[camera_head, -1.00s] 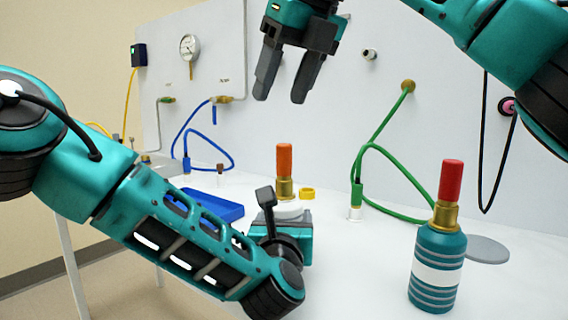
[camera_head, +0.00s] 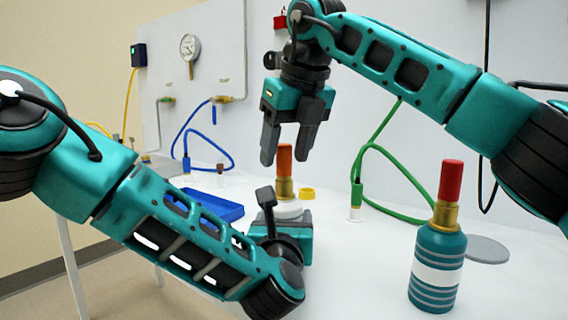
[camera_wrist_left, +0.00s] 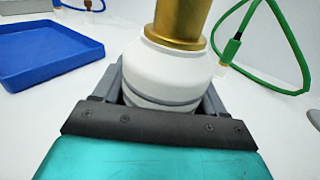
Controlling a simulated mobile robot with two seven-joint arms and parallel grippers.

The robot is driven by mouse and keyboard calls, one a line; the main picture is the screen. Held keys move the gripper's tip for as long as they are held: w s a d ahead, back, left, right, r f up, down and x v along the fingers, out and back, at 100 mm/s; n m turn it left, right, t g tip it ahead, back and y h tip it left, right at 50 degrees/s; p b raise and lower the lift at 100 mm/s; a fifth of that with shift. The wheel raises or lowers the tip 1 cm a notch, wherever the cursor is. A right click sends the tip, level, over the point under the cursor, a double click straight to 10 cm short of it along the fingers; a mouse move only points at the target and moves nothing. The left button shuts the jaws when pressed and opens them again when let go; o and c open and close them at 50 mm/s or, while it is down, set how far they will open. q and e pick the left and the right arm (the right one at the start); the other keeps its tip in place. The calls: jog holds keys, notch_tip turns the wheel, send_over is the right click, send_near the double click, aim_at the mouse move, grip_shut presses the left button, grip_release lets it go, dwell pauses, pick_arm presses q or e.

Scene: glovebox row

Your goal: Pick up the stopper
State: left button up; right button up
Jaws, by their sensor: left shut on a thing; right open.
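An orange stopper (camera_head: 285,163) with a brass collar (camera_head: 284,188) stands upright in a white bottle (camera_head: 289,208). The wrist view shows the white bottle (camera_wrist_left: 172,72) and the brass collar (camera_wrist_left: 182,22) up close. My left gripper (camera_wrist_left: 163,98) is shut around the white bottle, one finger on each side. In the head view my left arm partly hides it. My right gripper (camera_head: 287,157) is open and points down. Its fingertips appear on either side of the orange stopper's top; I cannot tell the exact depth. A red stopper (camera_head: 451,181) sits in a teal bottle (camera_head: 437,258) at the right.
A blue tray (camera_head: 213,208) lies left of the white bottle. A yellow ring (camera_head: 307,194) lies behind it. A green hose (camera_head: 385,212) loops down from the back panel (camera_head: 330,120). A grey disc (camera_head: 487,249) lies by the teal bottle.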

jog(key=shift+x, duration=0.9)
grip_shut()
